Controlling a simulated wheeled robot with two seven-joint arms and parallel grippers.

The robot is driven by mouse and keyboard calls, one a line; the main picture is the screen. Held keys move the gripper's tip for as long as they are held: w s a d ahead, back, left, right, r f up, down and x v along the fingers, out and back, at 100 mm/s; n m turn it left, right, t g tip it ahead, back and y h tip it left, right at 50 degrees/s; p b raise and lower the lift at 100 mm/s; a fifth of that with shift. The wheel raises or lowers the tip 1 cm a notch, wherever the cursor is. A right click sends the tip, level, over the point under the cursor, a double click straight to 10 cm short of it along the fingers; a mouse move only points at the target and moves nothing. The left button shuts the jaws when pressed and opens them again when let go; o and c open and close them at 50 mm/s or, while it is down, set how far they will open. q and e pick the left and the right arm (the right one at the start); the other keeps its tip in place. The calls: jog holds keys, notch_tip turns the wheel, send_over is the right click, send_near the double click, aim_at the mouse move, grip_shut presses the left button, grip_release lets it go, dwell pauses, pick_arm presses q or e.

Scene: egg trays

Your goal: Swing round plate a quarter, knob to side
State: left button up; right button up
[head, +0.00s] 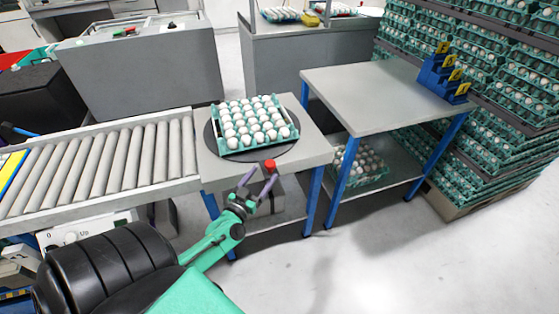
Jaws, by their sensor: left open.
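The round plate (208,140) is a dark disc on a small grey table. It carries a teal tray (262,146) filled with white eggs. A red knob (270,165) shows at the plate's near edge, toward me. My left gripper (257,172) is open, with its purple fingers at the table's front edge. One finger is very close to the red knob; I cannot tell whether they touch. My right gripper is not in view.
A roller conveyor (110,160) adjoins the table on the left. A grey table (375,97) on the right holds blue holders with yellow cards (445,78). Stacked egg trays (490,130) stand at far right. Another egg tray (362,168) lies on the lower shelf. The floor in front is clear.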

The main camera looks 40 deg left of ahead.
pick_arm(q)
jog(key=w, duration=0.3)
jog(key=w+a, duration=0.1)
jog(key=w, duration=0.4)
jog(key=shift+w+a, duration=0.25)
jog(key=shift+w, duration=0.05)
grip_shut()
dwell(0.8)
